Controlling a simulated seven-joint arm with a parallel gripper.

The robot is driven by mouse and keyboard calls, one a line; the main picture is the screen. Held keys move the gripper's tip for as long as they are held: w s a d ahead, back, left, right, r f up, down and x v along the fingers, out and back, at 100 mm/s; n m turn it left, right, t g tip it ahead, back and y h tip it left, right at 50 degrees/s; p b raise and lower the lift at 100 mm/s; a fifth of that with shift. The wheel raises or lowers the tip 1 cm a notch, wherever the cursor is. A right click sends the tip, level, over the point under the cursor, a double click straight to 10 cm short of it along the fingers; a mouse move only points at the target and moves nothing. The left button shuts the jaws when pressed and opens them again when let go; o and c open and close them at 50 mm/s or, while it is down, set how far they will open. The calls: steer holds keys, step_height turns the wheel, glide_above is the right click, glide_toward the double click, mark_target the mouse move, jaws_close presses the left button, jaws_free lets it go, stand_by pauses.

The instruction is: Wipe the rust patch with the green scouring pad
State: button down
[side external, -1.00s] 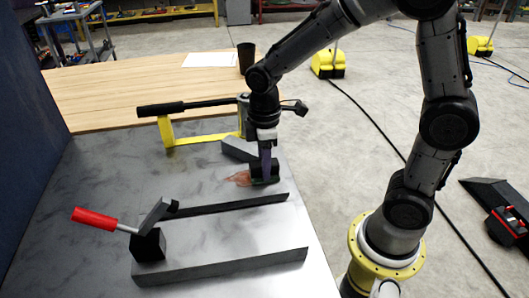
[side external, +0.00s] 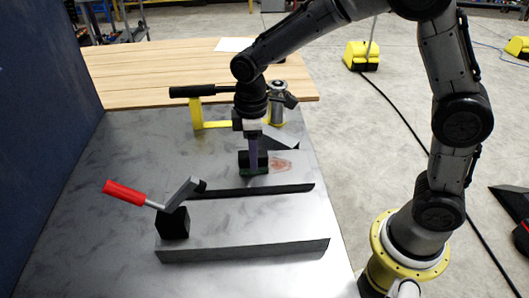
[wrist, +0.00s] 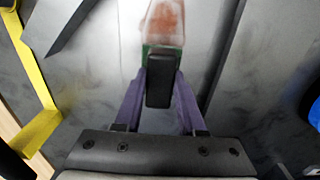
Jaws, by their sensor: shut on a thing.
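The green scouring pad (side external: 262,171) is the green layer under a dark block. My gripper (side external: 253,158) is shut on this block with its purple fingers. The pad is low at the metal table surface and appears to touch it. The rust patch (side external: 283,161) shows as a faded reddish smear just right of the pad in the side view. In the wrist view the patch (wrist: 165,20) lies just beyond the block, with a pale border around a redder middle. A green strip of the pad (wrist: 149,49) shows at its edge. Whatever lies under the pad is hidden.
A dark bar (side external: 225,192) lies in front of the pad, with another (side external: 250,250) nearer. A red-handled clamp (side external: 173,222) stands at front left. A yellow bracket with a black handle (side external: 212,125) and a grey angled block (side external: 281,138) are behind. Bare metal lies to the left.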

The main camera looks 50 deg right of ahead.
steer(key=shift+w+a, duration=0.6)
steer(key=shift+s+d, duration=3.9)
steer(key=shift+s, duration=0.05)
steer(key=shift+w+a, duration=3.9)
steer(key=shift+w, duration=0.05)
steer(key=shift+s+d, duration=3.75)
steer(key=shift+d, duration=0.05)
steer(key=shift+s+d+r, duration=0.1)
steer(key=shift+r, duration=0.05)
step_height(320, 180, up, 8)
